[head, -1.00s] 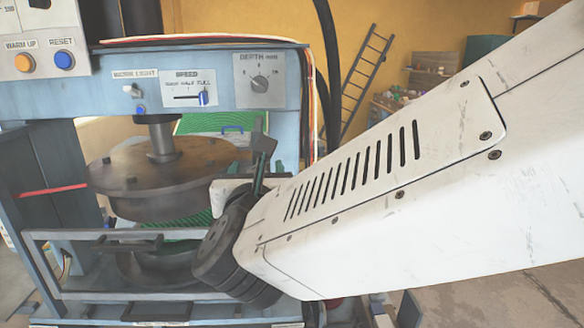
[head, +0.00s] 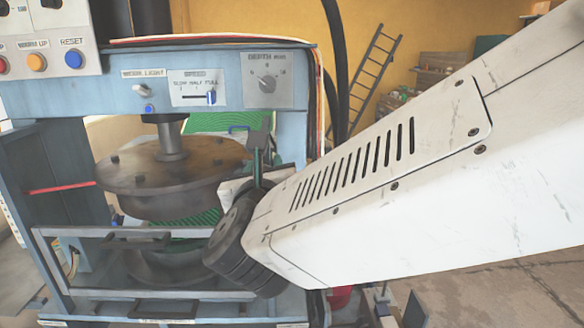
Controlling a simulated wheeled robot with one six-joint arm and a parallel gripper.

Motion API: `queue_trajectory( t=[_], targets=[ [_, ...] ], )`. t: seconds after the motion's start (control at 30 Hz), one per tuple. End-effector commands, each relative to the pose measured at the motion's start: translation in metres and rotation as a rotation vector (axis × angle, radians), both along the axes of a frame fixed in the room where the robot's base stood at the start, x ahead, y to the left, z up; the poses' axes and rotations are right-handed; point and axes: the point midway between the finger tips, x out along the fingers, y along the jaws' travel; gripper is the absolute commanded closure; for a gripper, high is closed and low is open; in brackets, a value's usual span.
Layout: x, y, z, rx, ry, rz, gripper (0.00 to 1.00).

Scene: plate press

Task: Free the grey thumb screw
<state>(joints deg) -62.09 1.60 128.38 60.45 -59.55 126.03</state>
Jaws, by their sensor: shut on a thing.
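I cannot make out the grey thumb screw in the head view; my arm and gripper cover the right side of the press opening. My gripper (head: 257,150) is partly seen at the right of the round press plate (head: 175,175), in front of the blue frame. Its dark finger points up beside a pale body, behind my dark wrist. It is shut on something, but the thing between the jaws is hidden. The press plate is a thick, dark brown disc with bolts on top, hanging from a metal shaft.
The blue press (head: 215,118) has a control panel with a speed slider (head: 211,97) and a depth knob (head: 266,83). A grey guard frame (head: 140,234) with a handle crosses the front. A green ribbed surface shows behind the plate. A ladder (head: 368,85) leans at the back wall.

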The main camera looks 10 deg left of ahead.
Motion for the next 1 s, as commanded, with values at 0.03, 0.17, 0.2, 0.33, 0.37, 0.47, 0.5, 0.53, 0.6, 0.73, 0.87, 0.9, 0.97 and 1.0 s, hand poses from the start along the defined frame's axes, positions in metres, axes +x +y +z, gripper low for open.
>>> queue_trajectory(
  t=[0.03, 0.17, 0.2, 0.33, 0.37, 0.47, 0.5, 0.53, 0.6, 0.73, 0.87, 0.9, 0.97, 1.0],
  targets=[
    [0.000, 0.000, 0.000, -0.026, -0.006, 0.000, 0.88],
    [0.000, 0.000, 0.000, -0.062, -0.015, 0.000, 0.88],
    [0.000, 0.000, 0.000, -0.063, -0.015, 0.000, 0.88],
    [0.000, 0.000, 0.000, -0.062, -0.015, 0.000, 0.88],
    [0.000, 0.000, 0.000, -0.062, -0.015, 0.000, 0.88],
    [0.000, 0.000, 0.000, -0.061, -0.015, 0.000, 0.46],
    [0.000, 0.000, 0.000, -0.061, -0.015, 0.000, 0.44],
    [0.000, 0.000, 0.000, -0.061, -0.015, 0.000, 0.44],
    [0.000, 0.000, 0.000, -0.061, -0.015, 0.000, 0.44],
    [0.000, 0.000, 0.000, -0.060, -0.014, 0.000, 0.44],
    [-0.008, -0.001, 0.000, -0.060, -0.015, 0.002, 0.44],
    [-0.014, -0.002, 0.000, -0.060, -0.015, 0.003, 0.44],
    [-0.024, -0.004, 0.000, -0.060, -0.015, 0.004, 0.44],
    [-0.031, -0.006, 0.000, -0.060, -0.016, 0.004, 0.44]
  ],
)
